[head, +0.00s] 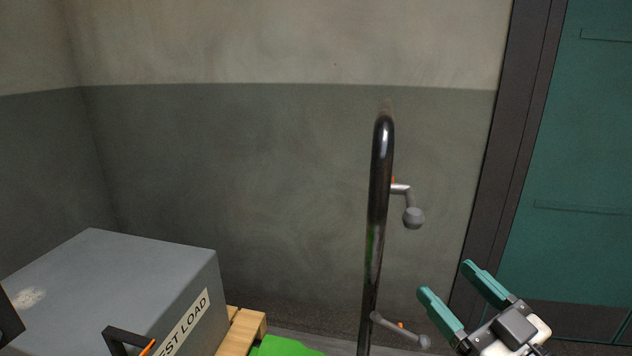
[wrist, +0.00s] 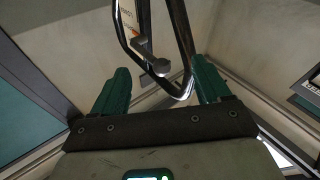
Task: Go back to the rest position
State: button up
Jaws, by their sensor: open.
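My gripper (head: 449,280) is at the lower right of the head view. Its two teal fingers are spread apart with nothing between them. In the wrist view my gripper (wrist: 160,68) shows its teal fingers wide apart. A black tubular post (head: 377,225) stands to the left of my gripper in the head view, apart from it. It carries a grey knobbed handle (head: 412,216) and a lower one (head: 405,334). In the wrist view a bent black tube frame (wrist: 180,40) with a grey handle (wrist: 152,58) shows beyond the fingers.
A grey box (head: 120,275) with a partly readable "EST LOAD" label sits at the lower left by a wooden pallet (head: 242,328). A bright green thing (head: 285,347) lies at the bottom edge. A teal door (head: 585,170) is at right. The wall behind is bare.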

jog(key=s+d+f+m+g+h+p, duration=0.1)
jog(key=s+f+m+g+h+p, duration=0.15)
jog(key=s+f+g, duration=0.45)
jog(key=s+f+m+g+h+p, duration=0.1)
jog(key=s+f+g+h+p, duration=0.2)
jog(key=f, duration=0.8)
jog(key=s+d+f+m+g+h+p, duration=0.1)
jog(key=s+f+g+p, duration=0.1)
jog(key=s, duration=0.7)
jog(key=s+d+f+m+g+h+p, duration=0.1)
jog(key=s+d+f+m+g+p, duration=0.1)
jog(key=s+f+g, duration=0.3)
jog(key=s+g, duration=0.1)
jog(key=s, duration=0.3)
jog(key=shift+d, duration=0.3)
